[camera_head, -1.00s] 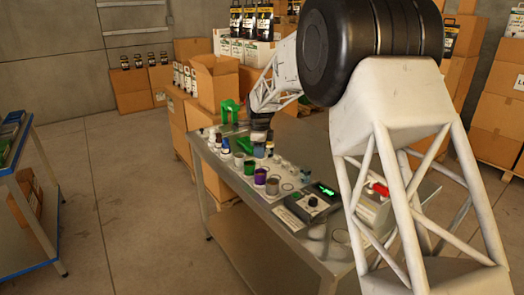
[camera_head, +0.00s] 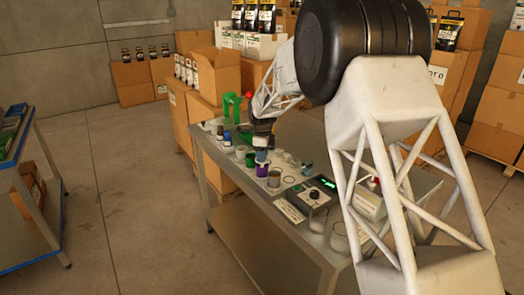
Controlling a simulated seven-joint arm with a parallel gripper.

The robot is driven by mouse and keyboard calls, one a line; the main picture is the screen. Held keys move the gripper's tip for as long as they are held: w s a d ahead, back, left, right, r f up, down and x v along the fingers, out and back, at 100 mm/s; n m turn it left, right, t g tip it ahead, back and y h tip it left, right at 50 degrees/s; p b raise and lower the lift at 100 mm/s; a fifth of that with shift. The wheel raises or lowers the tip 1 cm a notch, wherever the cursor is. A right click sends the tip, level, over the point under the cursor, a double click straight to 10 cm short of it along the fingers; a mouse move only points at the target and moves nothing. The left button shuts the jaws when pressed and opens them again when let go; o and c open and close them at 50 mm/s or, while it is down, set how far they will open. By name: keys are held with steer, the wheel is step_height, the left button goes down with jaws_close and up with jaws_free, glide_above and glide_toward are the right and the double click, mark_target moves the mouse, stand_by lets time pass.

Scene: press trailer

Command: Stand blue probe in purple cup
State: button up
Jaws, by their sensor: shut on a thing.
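The purple cup (camera_head: 262,171) stands in the row of cups on the metal table. My gripper (camera_head: 262,146) points down above it, shut on the blue probe (camera_head: 261,156). The probe's lower end shows at the purple cup's mouth in this view. I cannot tell whether it is inside the rim or just above or behind it. The fingers are small and dark, and the probe's upper part is hidden by my gripper.
A green cup (camera_head: 250,159) and a grey cup (camera_head: 274,179) stand close on either side of the purple cup. A box with a green display (camera_head: 318,191) sits nearer on the table (camera_head: 300,236). A green stand (camera_head: 231,104) and cardboard boxes (camera_head: 215,72) are behind.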

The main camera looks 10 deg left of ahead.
steer(key=shift+f, duration=0.35)
steer(key=shift+f, duration=0.6)
stand_by(1.6)
steer(key=o, duration=0.6)
steer(key=shift+o, duration=0.2)
steer(key=shift+r, duration=5.5)
steer(key=shift+r, duration=0.15)
step_height(320, 180, up, 9)
